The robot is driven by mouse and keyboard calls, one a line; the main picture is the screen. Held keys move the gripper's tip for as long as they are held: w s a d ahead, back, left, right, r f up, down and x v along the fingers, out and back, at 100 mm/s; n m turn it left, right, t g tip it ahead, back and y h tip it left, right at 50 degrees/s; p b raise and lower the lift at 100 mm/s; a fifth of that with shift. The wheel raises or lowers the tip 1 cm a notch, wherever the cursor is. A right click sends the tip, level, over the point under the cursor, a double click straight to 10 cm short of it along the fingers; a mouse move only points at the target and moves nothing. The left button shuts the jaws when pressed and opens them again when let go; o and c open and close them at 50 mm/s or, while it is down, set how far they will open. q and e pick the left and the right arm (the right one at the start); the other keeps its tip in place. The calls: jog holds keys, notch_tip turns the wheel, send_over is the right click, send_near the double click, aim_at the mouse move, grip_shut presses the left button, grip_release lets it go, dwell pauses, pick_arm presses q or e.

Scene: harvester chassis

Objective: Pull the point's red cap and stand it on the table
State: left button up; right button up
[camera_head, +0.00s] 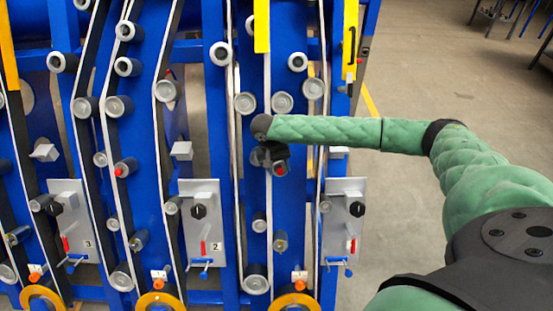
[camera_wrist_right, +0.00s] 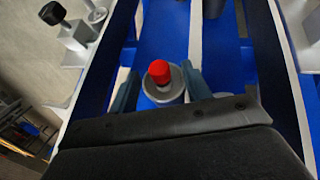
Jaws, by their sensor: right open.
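A red cap (camera_wrist_right: 159,72) sits on the end of a round grey point (camera_wrist_right: 165,95) in the right wrist view. In the head view a bit of red (camera_head: 280,170) shows just under my right gripper (camera_head: 273,163). My right gripper (camera_wrist_right: 160,86) is open, with one finger on each side of the capped point. I cannot tell whether the fingers touch it. The gripper hides most of this point in the head view. My left gripper is not in view.
Blue chassis frames (camera_head: 144,200) carry white belts and several grey rollers around the gripper. Another red-tipped roller (camera_head: 125,168) stands left. A grey plate marked 2 (camera_head: 199,222) is nearby. The floor (camera_head: 430,60) is open at right; part of a bench (camera_head: 497,14) shows behind.

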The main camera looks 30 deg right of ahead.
jog(key=shift+d+f, duration=0.1)
jog(key=shift+f, duration=0.3)
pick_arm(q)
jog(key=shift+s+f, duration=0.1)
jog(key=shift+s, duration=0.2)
pick_arm(e)
jog(key=c, duration=1)
jog(key=shift+c, duration=0.2)
jog(key=shift+s, duration=0.1)
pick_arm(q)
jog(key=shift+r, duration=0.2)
pick_arm(e)
jog(key=shift+r, duration=0.15)
